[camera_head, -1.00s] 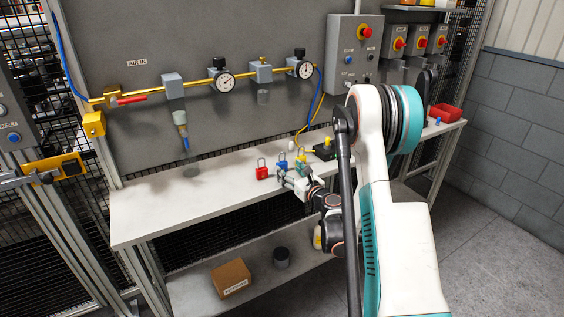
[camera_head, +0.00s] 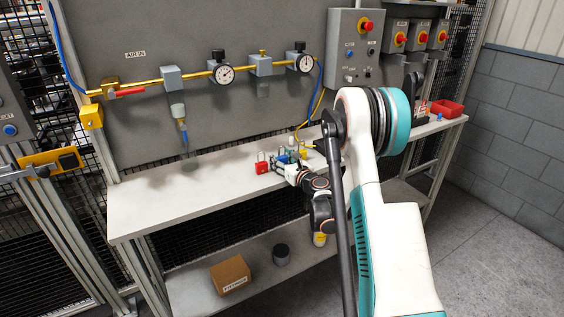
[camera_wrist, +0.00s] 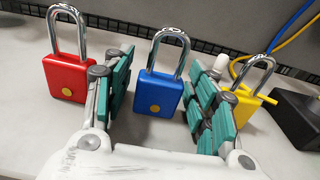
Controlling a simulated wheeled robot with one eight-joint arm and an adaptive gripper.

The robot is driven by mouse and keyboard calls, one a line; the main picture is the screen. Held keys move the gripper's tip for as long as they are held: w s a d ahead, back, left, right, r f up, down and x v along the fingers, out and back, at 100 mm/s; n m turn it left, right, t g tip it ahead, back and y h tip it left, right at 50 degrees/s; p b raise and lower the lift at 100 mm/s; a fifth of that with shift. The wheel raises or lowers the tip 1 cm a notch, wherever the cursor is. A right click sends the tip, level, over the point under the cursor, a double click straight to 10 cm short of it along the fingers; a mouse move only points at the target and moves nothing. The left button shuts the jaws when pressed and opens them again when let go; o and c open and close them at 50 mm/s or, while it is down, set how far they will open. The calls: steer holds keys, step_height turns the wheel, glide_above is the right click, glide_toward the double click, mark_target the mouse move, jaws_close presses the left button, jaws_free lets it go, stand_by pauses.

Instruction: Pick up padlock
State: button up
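Three padlocks stand upright on the bench, shackles up. In the wrist view the red padlock (camera_wrist: 66,76) is on the left, the blue padlock (camera_wrist: 158,90) in the middle and the yellow padlock (camera_wrist: 246,98) on the right. My gripper (camera_wrist: 162,98) is open, its green-padded fingers to the left and right of the blue padlock. I cannot tell whether either finger touches it. In the head view the red padlock (camera_head: 262,164) shows left of my gripper (camera_head: 282,164), while the blue and yellow ones are partly hidden by it.
The white bench top (camera_head: 190,195) is clear to the left. A black block (camera_wrist: 298,117) stands right of the yellow padlock, near yellow and blue hoses. A red bin (camera_head: 446,108) is at the far right. A cardboard box (camera_head: 230,274) sits on the lower shelf.

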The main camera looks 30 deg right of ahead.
steer(key=c, duration=0.7)
